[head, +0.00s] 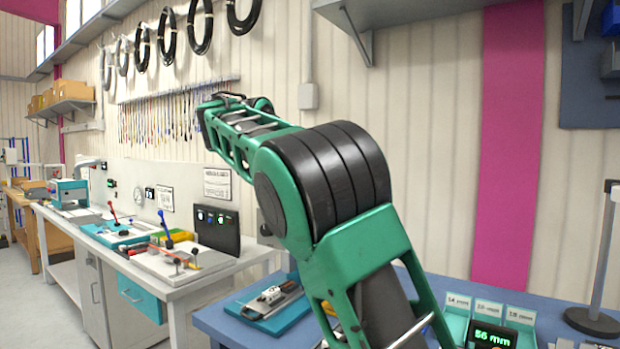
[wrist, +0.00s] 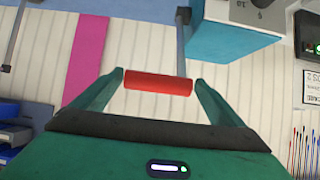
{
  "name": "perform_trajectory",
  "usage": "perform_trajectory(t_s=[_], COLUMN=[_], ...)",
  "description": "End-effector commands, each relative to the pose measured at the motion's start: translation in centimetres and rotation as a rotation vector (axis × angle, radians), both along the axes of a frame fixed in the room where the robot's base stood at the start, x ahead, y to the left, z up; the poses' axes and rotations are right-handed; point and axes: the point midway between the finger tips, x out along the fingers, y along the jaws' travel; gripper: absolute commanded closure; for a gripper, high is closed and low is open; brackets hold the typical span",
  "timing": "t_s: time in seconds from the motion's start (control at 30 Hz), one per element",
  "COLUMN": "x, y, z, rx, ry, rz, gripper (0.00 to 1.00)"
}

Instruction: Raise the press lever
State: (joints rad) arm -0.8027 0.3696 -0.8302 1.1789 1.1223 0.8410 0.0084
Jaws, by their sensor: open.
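A red cylindrical grip (wrist: 158,83) on a thin grey bar lies crosswise in the wrist view, which looks upside down. The bar runs up in the picture beside a teal and white housing with a dial (wrist: 228,35); I take this for the press and its lever. My gripper (wrist: 158,84) is open, its two green fingers on either side of the red grip. A gap shows at the left finger; I cannot tell whether either finger touches it. In the head view my arm hides the press, the lever and my gripper.
A blue table holds a teal fixture (head: 268,303), a lit display reading 56 mm (head: 490,338) and green-backed bins. A white bench (head: 170,290) with red and blue levers stands at left. Hanging cables (head: 175,112) and a magenta stripe (head: 507,140) mark the wall.

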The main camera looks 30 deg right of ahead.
Motion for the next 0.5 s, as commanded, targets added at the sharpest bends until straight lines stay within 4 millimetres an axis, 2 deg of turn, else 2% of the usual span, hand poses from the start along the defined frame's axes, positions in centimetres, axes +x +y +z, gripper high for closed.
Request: perform_trajectory(t_s=[0.3, 0.5], x=[-1.9, -3.0], y=[4.6, 6.7], z=[3.0, 4.5], rx=[-0.001, -0.001], ry=[-0.003, -0.001], rz=[0.003, 0.002], gripper=[0.08, 0.08])
